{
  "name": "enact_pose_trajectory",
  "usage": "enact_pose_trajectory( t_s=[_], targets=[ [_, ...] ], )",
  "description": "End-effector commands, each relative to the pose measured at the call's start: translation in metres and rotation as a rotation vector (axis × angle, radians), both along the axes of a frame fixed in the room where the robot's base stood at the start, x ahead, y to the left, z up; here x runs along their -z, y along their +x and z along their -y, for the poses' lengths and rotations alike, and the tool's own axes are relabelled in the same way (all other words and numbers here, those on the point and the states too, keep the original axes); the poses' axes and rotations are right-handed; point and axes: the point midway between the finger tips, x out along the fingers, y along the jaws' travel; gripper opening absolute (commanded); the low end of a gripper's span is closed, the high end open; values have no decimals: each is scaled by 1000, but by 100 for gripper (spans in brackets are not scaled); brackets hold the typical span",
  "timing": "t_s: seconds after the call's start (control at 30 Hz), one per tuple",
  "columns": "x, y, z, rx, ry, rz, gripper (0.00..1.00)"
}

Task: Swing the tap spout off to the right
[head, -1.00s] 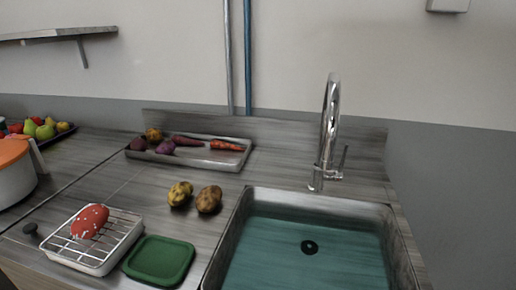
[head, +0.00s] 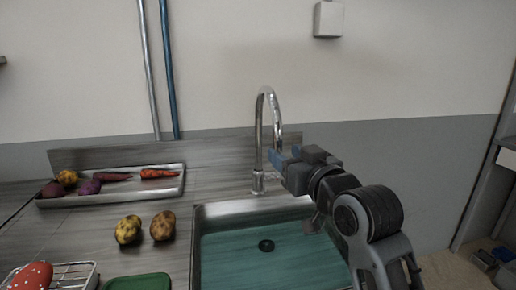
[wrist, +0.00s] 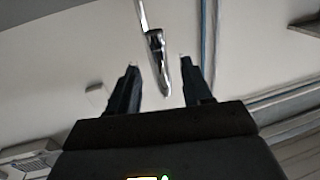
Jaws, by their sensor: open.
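The chrome tap spout (head: 262,122) rises from the back rim of the sink and arches over towards the right in the head view. My gripper (head: 276,160) is at the right side of the tap, close to the spout's hanging end, and hides part of it and of the tap's base area. In the wrist view the spout's end (wrist: 158,62) shows between the two fingers of my gripper (wrist: 160,78), which are apart. I cannot tell whether a finger touches it.
The sink (head: 205,213) has a teal bottom and a dark drain. Two potatoes (head: 162,225) lie left of it. A tray (head: 110,191) of vegetables stands behind them. A green lid (head: 138,283) and a wire rack (head: 75,275) are at the front left. The wall is behind the tap.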

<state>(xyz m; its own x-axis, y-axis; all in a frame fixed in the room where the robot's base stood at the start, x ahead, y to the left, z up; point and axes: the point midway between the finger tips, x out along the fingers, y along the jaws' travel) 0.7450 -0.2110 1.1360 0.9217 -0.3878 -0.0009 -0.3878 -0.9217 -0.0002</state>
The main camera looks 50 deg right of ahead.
Motion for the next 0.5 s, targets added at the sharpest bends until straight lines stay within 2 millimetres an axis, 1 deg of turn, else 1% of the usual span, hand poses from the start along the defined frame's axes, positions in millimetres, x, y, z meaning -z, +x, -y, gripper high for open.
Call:
enact_pose_trajectory(
  t_s=[0.3, 0.5],
  targets=[
    [-2, 45, 18, -1, -1, 1, 50],
    [0, 61, 25, -1, -1, 0, 50]
  ],
)
